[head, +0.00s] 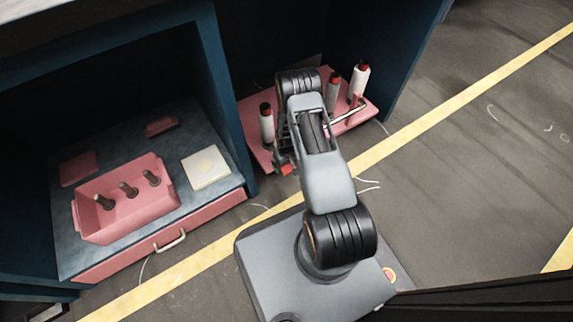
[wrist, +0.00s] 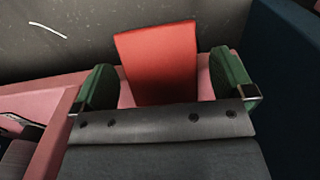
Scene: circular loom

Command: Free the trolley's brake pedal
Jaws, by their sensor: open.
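The trolley (head: 250,113) is a low pink platform in the bay at the upper middle of the head view. Its red brake pedal (head: 288,169) shows at its near edge, beside my arm. In the wrist view the pedal (wrist: 163,62) is a red slab between the two green fingers of my gripper (wrist: 164,86). My gripper is open, with a finger on each side of the pedal. I cannot tell whether either finger touches it. My arm hides part of the trolley and most of my gripper in the head view.
White spools with red tops (head: 359,82) stand on the trolley. Blue panels (head: 222,90) flank the bay. To the left, a bench holds a pink bin with brown pegs (head: 128,205) and a cream block (head: 206,168). The grey floor (head: 460,170) to the right is mostly clear.

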